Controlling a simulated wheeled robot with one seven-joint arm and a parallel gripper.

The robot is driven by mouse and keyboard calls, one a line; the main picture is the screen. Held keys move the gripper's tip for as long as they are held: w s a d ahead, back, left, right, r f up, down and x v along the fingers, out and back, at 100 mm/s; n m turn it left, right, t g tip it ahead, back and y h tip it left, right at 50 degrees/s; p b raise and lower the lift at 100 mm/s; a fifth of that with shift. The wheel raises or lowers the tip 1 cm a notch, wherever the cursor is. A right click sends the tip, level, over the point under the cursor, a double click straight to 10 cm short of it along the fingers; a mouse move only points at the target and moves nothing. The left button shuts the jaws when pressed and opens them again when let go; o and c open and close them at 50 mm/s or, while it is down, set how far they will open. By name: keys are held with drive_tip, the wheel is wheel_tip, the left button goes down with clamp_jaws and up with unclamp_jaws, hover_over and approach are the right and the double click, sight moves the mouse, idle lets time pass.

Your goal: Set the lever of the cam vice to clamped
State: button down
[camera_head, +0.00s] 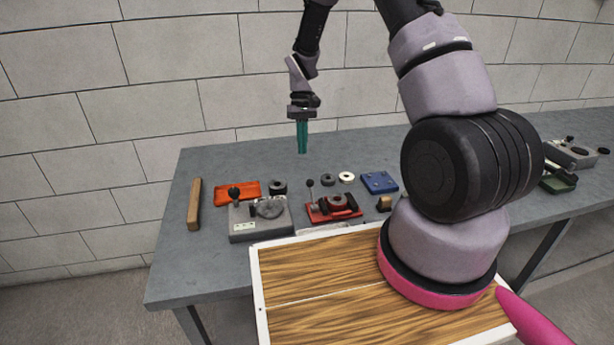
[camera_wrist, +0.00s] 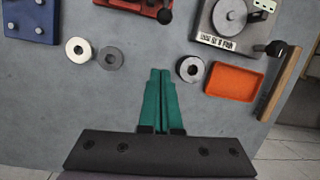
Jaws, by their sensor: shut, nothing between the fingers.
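My gripper (camera_head: 302,150) has teal fingers that point down, shut and empty, above the back of the bench; it also shows in the wrist view (camera_wrist: 160,75). A red-based fixture (camera_head: 318,217) has dark jaw-like blocks, a round red part and a thin lever with a black ball (camera_head: 311,183). It shows partly at the top of the wrist view (camera_wrist: 120,4). Left of it stands a grey block fixture (camera_head: 248,229) with a round disc and a black knob (camera_head: 234,192); it also shows in the wrist view (camera_wrist: 213,40). I cannot tell for certain which is the cam vice. My gripper touches neither.
An orange tray (camera_head: 250,186), a dark ring (camera_head: 278,187), another dark ring (camera_head: 328,180), a pale ring (camera_head: 347,178) and a blue block (camera_head: 379,182) lie near the fixtures. A wooden bar (camera_head: 194,204) lies at left. More fixtures (camera_head: 570,153) stand far right.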

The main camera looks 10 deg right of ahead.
sight(312, 195)
drive_tip(key=shift+f, duration=0.1)
drive_tip(key=x, duration=0.9)
drive_tip(key=shift+s+f, duration=0.1)
drive_tip(key=shift+f, duration=0.05)
drive_tip(key=shift+s+f, duration=0.15)
drive_tip(key=shift+s, duration=0.15)
drive_tip(key=shift+s+d+r, duration=0.15)
drive_tip(key=shift+s+r, duration=0.3)
drive_tip(key=shift+s, duration=0.2)
drive_tip(key=shift+s+d+r, duration=0.15)
drive_tip(key=shift+s+r, duration=0.35)
drive_tip(key=shift+s, duration=0.2)
